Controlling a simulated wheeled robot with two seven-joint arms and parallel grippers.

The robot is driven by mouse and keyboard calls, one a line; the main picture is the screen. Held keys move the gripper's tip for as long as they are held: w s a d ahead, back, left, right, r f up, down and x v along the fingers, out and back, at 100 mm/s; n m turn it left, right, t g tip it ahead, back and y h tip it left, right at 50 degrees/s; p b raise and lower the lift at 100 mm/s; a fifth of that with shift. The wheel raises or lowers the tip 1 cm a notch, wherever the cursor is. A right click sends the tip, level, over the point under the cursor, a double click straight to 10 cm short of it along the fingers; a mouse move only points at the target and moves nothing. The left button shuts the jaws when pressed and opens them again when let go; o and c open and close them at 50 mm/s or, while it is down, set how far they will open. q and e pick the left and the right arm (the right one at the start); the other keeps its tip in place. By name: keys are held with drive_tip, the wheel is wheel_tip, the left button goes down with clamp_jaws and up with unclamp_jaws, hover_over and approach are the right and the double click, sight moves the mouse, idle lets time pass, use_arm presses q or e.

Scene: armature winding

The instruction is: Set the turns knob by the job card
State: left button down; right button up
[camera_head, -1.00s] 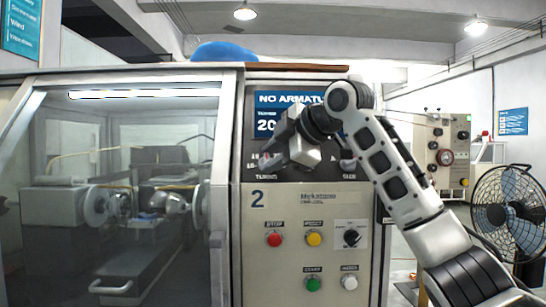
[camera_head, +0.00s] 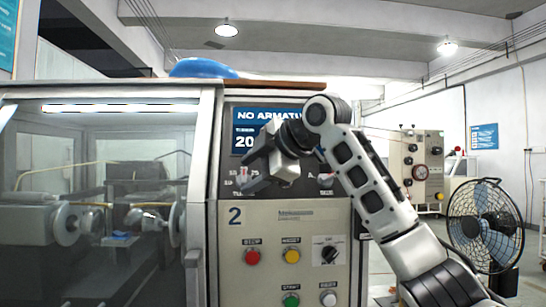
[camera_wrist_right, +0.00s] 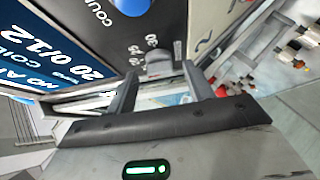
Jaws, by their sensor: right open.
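My right gripper (camera_head: 250,179) is at the machine's dark upper panel, just below its display (camera_head: 252,142). It is open. In the right wrist view its two fingers (camera_wrist_right: 160,75) point at a small grey knob (camera_wrist_right: 159,62) with scale numbers beside it. The knob sits between the fingertips, with visible gaps at its sides. In the head view the gripper hides this knob, and its pointer setting cannot be read. The display reads "NO ARMATU…" and "20"; the wrist view shows "20 0/12" on it (camera_wrist_right: 60,72). I cannot identify a job card. My left gripper is not in view.
The lower panel has a red button (camera_head: 252,257), a yellow button (camera_head: 291,256), a green button (camera_head: 291,300), a white button (camera_head: 328,299) and a black selector (camera_head: 328,254). A glazed enclosure (camera_head: 108,195) stands left. A fan (camera_head: 485,225) stands right.

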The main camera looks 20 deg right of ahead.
drive_tip(key=b+v, duration=0.2)
drive_tip(key=v, duration=1.3)
drive_tip(key=shift+s+b, duration=0.2)
drive_tip(key=shift+b, duration=0.1)
